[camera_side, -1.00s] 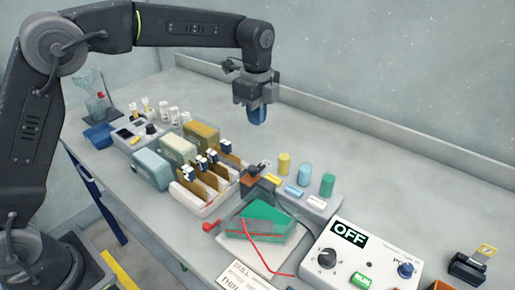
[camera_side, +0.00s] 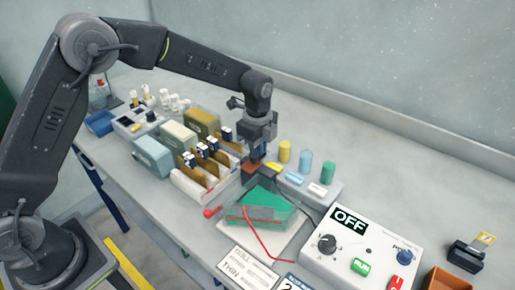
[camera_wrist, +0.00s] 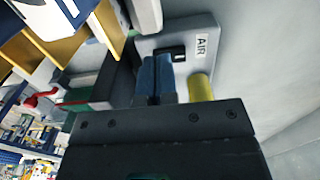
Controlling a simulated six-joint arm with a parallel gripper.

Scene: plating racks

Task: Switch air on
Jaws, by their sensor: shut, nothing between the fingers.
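The air switch is a small black part (camera_wrist: 174,53) on a grey block beside a white label reading AIR (camera_wrist: 202,46). In the side view the same grey block (camera_side: 326,192) stands behind the green-filled tank, and my gripper hides the switch there. My gripper (camera_side: 258,153) points down at the block's left end. In the wrist view its blue fingers (camera_wrist: 157,64) are shut and empty, with their tips right at the switch. I cannot tell whether they touch it. Which way the switch is set is not clear.
Yellow (camera_side: 285,151), blue (camera_side: 305,161) and green (camera_side: 327,173) cylinders stand close to the right of my gripper. A tank with green contents (camera_side: 262,210) is in front, a rack of brown plates (camera_side: 205,180) to the left. A power box (camera_side: 375,245) reads OFF.

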